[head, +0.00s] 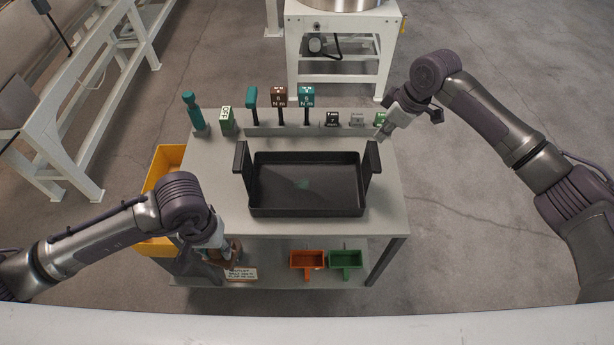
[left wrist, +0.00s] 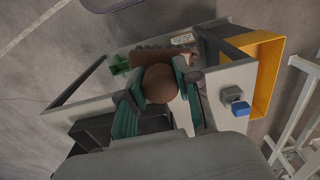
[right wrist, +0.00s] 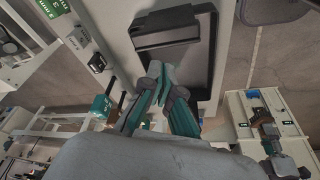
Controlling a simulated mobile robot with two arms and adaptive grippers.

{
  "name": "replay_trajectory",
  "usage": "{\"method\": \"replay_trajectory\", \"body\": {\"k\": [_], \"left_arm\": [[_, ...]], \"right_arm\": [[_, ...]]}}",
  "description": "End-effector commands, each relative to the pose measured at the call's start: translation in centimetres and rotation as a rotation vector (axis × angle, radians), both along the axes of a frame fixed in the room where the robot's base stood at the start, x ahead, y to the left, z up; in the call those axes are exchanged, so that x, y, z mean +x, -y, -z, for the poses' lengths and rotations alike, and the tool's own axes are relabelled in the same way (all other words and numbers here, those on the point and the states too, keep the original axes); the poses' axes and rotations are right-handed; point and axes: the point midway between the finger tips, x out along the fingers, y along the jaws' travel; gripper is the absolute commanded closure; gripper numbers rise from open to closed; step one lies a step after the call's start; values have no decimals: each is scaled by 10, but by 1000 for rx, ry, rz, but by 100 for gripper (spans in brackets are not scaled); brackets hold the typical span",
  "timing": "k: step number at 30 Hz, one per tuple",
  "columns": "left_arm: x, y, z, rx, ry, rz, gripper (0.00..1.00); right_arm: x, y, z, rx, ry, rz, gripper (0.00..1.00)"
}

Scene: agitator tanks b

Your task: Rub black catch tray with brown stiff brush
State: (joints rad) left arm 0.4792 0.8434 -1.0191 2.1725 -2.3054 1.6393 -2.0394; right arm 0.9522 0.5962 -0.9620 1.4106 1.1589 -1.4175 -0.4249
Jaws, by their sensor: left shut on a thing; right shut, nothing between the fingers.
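The black catch tray (head: 262,208) lies on the grey bench top, with an upright handle at each short side. A small greenish patch (head: 303,184) shows on its floor. My left gripper (head: 226,250) is shut on the brown stiff brush (left wrist: 160,84), beside the bench's front left edge. In the left wrist view the brush's round brown end sits between the fingers; my arm partly hides the brush in the head view. My right gripper (head: 383,134) is shut and empty above the bench's back right corner. The tray also shows in the right wrist view (right wrist: 207,65), beyond the right fingertips (right wrist: 158,78).
A yellow bin (head: 160,165) hangs on the left side. Orange (head: 307,260) and green (head: 345,259) bins and a label card (head: 241,274) are on the lower shelf.

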Motion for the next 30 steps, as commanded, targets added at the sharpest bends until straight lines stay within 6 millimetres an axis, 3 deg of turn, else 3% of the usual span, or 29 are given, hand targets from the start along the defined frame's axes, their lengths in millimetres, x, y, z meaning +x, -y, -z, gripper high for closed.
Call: {"method": "replay_trajectory", "body": {"k": [8,21,30], "left_arm": [[0,0,1,0,1,0,95],[0,0,1,0,1,0,95],[0,0,1,0,1,0,95]], "right_arm": [[-1,2,-7,1,2,0,100],[-13,24,-89,1,3,1,100],[-18,31,-114,0,0,1,100]]}}
